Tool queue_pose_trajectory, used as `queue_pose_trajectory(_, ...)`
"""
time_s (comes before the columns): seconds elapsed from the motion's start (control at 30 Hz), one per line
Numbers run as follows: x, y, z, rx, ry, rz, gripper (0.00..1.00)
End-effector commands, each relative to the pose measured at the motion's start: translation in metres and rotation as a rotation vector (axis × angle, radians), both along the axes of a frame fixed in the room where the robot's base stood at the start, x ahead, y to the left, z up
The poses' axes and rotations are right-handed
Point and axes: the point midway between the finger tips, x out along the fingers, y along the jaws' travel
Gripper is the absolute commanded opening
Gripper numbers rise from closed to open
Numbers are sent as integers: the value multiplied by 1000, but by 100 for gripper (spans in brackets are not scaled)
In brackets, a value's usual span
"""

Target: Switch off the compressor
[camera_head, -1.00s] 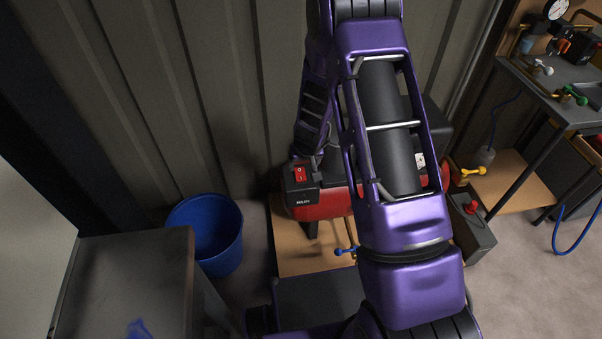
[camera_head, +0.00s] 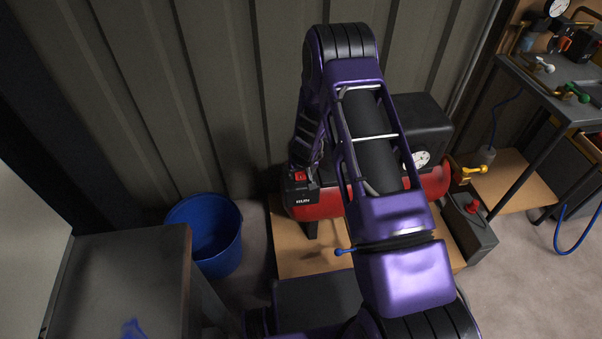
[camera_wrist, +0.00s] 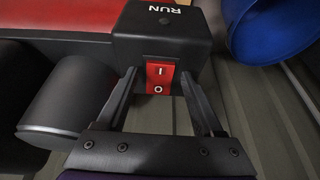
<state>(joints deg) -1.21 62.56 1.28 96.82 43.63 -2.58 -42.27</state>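The compressor has a red tank (camera_head: 320,205), a black motor housing (camera_head: 425,125) and a white gauge (camera_head: 421,159). Its black switch box (camera_head: 303,193), marked RUN, sits at the tank's left end. The red rocker switch (camera_head: 300,177) is on that box. In the wrist view the rocker (camera_wrist: 159,79) shows I and O marks, on the face of the switch box (camera_wrist: 160,35). My gripper (camera_wrist: 162,88) is open, one finger on either side of the rocker, with nothing between them. Whether a fingertip touches the box I cannot tell. In the head view my arm hides most of the gripper.
A blue bucket (camera_head: 212,225) stands left of the compressor, beside a grey cabinet (camera_head: 120,265). A yellow-handled valve (camera_head: 474,170) and a grey box with a red knob (camera_head: 466,225) are at right. A workbench (camera_head: 560,90) stands farther right. The ribbed wall is close behind.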

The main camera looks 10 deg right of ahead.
Motion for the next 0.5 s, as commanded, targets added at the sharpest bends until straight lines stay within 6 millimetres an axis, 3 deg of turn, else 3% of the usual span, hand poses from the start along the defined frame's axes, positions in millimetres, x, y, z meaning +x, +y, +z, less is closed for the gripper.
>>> queue_pose_trajectory(0.07,0,0,0,0,0,0,52)
queue_pose_trajectory(0.33,0,0,0,0,0,0,3)
queue_pose_trajectory(0.5,0,0,1,0,3,0,0)
